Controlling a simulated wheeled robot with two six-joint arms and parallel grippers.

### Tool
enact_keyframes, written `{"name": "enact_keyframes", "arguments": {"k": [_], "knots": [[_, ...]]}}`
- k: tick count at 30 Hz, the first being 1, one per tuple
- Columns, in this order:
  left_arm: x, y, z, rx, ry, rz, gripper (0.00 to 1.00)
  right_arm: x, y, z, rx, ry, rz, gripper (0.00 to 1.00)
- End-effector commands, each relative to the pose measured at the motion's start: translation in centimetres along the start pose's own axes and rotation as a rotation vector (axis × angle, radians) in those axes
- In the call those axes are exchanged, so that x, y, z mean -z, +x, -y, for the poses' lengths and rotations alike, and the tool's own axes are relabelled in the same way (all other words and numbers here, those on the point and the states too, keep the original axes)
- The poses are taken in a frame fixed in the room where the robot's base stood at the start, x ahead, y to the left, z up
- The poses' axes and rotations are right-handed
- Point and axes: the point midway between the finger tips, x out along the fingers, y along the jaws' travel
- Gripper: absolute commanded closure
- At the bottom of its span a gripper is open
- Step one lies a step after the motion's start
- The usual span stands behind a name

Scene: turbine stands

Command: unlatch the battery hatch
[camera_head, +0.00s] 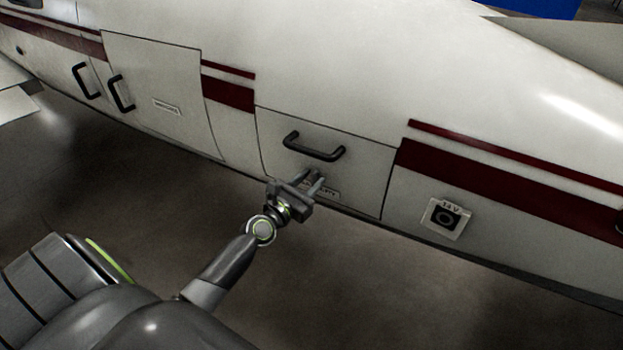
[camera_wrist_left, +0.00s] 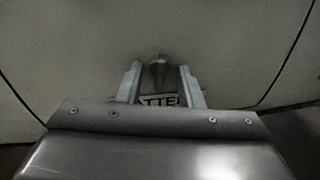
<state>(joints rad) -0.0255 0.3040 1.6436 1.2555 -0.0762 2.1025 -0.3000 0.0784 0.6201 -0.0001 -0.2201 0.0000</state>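The battery hatch (camera_head: 360,170) is a closed white panel low on the aircraft's side, outlined by a thin dark seam, with a black bar handle (camera_head: 314,151) near its top. It also fills much of the left wrist view (camera_wrist_left: 215,45). My left gripper (camera_head: 311,178) is at the hatch's lower part, below the handle. In the left wrist view its two fingers (camera_wrist_left: 160,75) are spread apart. A small dark latch knob (camera_wrist_left: 158,68) shows between the fingers, with a gap on each side. The battery label (camera_wrist_left: 160,99) sits below it, partly hidden. My right gripper is not in view.
A 14V socket plate (camera_head: 445,218) is to the right. The fuselage curves under above the bare floor (camera_head: 400,290), which is open.

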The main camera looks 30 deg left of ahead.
Motion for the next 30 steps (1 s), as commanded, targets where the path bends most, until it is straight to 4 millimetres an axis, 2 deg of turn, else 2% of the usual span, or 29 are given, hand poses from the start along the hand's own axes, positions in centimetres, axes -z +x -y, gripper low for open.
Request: {"name": "enact_keyframes", "arguments": {"k": [5, 8, 17, 30], "knots": [[0.0, 0.0, 0.0, 0.001, 0.001, 0.0, 0.66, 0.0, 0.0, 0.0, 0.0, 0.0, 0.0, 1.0], [0.0, 0.0, 0.0, 0.001, 0.002, 0.0, 0.58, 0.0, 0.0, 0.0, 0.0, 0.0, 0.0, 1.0], [0.0, -0.2, 0.0, 0.001, 0.002, -0.001, 0.58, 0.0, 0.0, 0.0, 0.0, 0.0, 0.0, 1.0], [0.1, -3.7, 0.0, 0.001, 0.003, -0.002, 0.58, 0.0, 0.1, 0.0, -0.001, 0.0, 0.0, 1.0]]}}
